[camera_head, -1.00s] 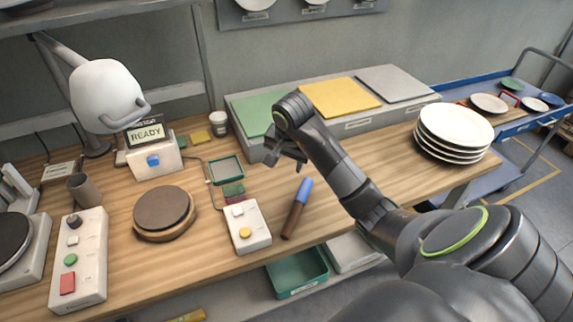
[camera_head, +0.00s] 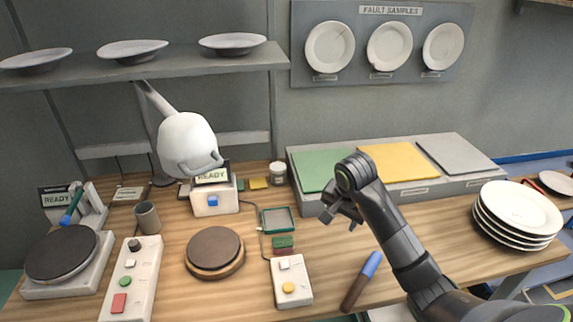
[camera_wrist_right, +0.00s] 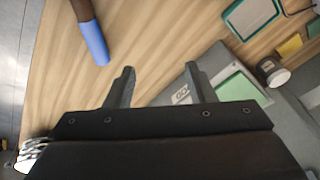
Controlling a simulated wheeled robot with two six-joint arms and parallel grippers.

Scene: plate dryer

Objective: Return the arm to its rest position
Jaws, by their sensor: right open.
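My right arm reaches in from the lower right in the head view. Its right gripper (camera_head: 341,214) hangs over the table in front of the box with coloured panels. In the right wrist view the gripper (camera_wrist_right: 160,85) shows two fingers spread apart with nothing between them. A marker with a blue end and brown body (camera_head: 361,281) lies on the table below it; it also shows in the wrist view (camera_wrist_right: 90,35), apart from the fingers. My left gripper does not show.
A stack of white plates (camera_head: 518,212) stands at the right of the wooden table (camera_head: 180,270). The grey box with green, yellow and grey panels (camera_head: 400,184) lies behind the gripper. A control box (camera_head: 291,282), round brown pad (camera_head: 214,249) and lamp-like device (camera_head: 188,142) stand left.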

